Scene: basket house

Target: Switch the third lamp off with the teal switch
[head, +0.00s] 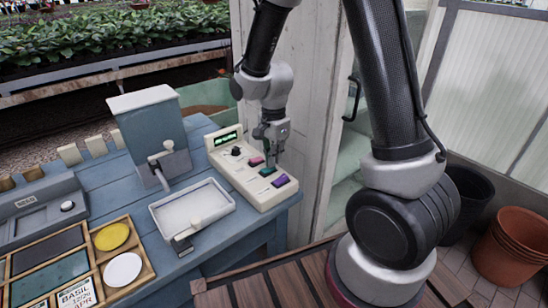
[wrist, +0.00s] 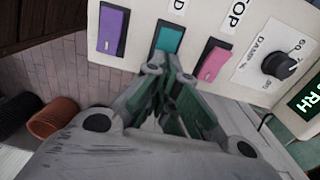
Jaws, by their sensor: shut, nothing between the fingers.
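A cream control box (head: 252,190) stands on the blue bench and carries a row of rocker switches. The teal switch (head: 267,172) sits between the pink switch (head: 256,160) and the purple switch (head: 281,181). In the wrist view the teal switch (wrist: 169,39) is at top centre, with the purple switch (wrist: 113,31) to its left and the pink one (wrist: 214,63) to its right. My gripper (head: 273,163) is shut and empty, pointing down at the teal switch; its tips (wrist: 166,76) cover the switch's near end. I cannot tell whether they touch it. No lamp is in view.
The box also has a dark knob (head: 236,151) and a green display (head: 227,138). A white tray (head: 192,209) and a blue dispenser (head: 150,125) stand to the left. A white door (head: 315,90) is behind the box. Pots (head: 510,245) stand at the right.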

